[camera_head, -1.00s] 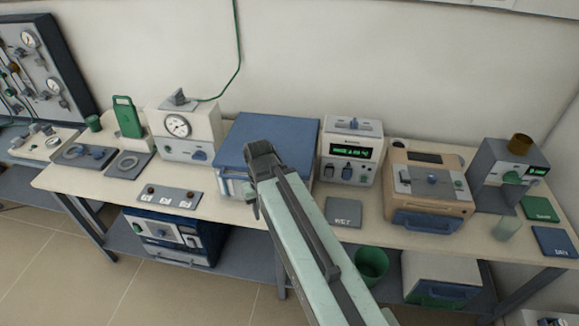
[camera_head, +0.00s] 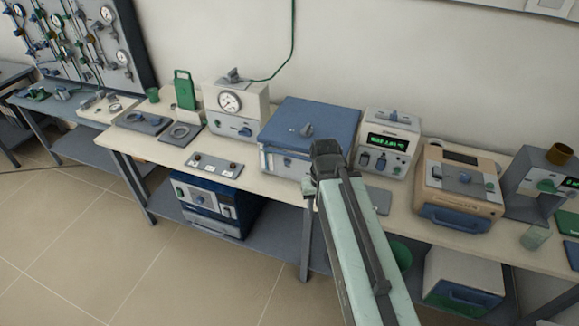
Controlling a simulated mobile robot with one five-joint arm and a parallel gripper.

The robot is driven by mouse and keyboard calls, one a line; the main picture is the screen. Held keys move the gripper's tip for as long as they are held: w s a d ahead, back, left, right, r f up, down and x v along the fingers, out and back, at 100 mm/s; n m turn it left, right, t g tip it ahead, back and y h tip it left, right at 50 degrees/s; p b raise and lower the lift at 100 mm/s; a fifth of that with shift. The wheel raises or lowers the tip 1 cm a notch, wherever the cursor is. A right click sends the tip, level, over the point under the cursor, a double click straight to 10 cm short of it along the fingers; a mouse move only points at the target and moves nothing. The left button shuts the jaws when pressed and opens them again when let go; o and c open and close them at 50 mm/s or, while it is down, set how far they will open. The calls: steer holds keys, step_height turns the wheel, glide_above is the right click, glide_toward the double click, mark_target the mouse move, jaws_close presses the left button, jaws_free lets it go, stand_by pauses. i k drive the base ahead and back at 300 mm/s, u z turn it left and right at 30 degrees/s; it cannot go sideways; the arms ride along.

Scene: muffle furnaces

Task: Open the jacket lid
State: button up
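No lid is labelled as the jacket lid. A box with a blue lid (camera_head: 325,117) and a pale body with latches (camera_head: 283,164) stands on the bench; the lid is down and has a grey knob (camera_head: 307,130) on top. A beige case (camera_head: 462,186) with a grey top panel and blue front handle stands to the right, also closed. My arm reaches up from the bottom of the picture. Its dark end, my gripper (camera_head: 327,157), overlaps the blue-lidded box's front right corner in the view. Its fingers are hidden, and I cannot tell whether it touches the box.
A green-display unit (camera_head: 388,143) stands right of the blue-lidded box, and a gauge unit (camera_head: 237,107) to its left. A switch panel (camera_head: 214,165) lies near the bench's front edge. A blue furnace-like unit (camera_head: 210,207) sits on the lower shelf. The floor (camera_head: 90,245) at left is clear.

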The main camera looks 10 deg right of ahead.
mark_target(283, 128)
steer(key=u, duration=0.05)
steer(key=k, duration=0.35)
steer(key=u, duration=0.05)
steer(key=i, duration=0.55)
steer(key=u, duration=1.35)
steer(key=k, duration=0.5)
steer(key=u, duration=0.55)
steer(key=i, duration=1)
steer(key=z, duration=0.05)
